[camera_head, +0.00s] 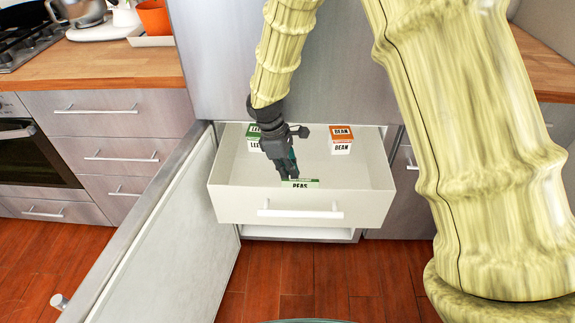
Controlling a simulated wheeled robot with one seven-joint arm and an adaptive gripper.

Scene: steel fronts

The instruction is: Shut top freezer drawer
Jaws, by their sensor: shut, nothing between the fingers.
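The top freezer drawer (225,205) is white and pulled out, with a white bar handle (300,210) on its front. Inside lie a green-and-white box marked PEAS (300,184) near the front wall, an orange-and-white box marked BEAN (341,140) at the back right, and a green-and-white box (254,131) at the back left, partly hidden by my gripper. My gripper (290,175) is shut and empty, pointing down over the drawer just behind the front wall. I cannot tell whether its tips touch the PEAS box.
The freezer door (165,245) stands open on the left of the drawer. A lower white shelf or drawer (300,234) shows beneath. Counters with steel drawers (115,140) and an oven (30,155) are at left. The wooden floor (320,280) in front is clear.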

